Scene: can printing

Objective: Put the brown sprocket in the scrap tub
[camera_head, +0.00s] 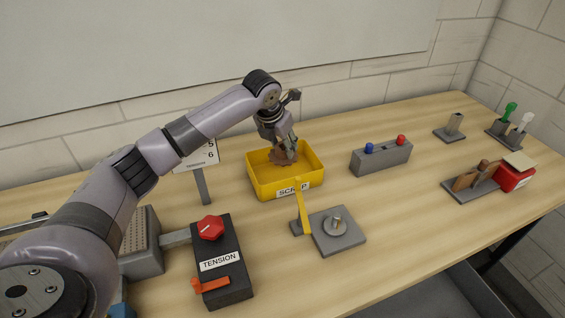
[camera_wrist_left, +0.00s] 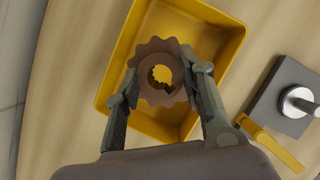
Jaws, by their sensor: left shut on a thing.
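The brown sprocket (camera_wrist_left: 149,88) is toothed, with a keyed hole in its middle. My left gripper (camera_wrist_left: 157,88) is shut on it, with one finger at each side of its rim. In the head view the sprocket (camera_head: 281,157) shows under the left gripper (camera_head: 287,150), over the yellow scrap tub (camera_head: 263,190). The tub's floor (camera_wrist_left: 180,30) and walls show around the sprocket in the left wrist view. I cannot tell whether the sprocket touches the tub's floor. My right gripper is not in view.
A grey plate with a metal spindle (camera_head: 335,220) and a yellow lever (camera_head: 302,208) stands in front of the tub. The TENSION box (camera_head: 221,262) is nearer left. A block with blue and red knobs (camera_head: 381,157) stands to the right. A wall rises behind.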

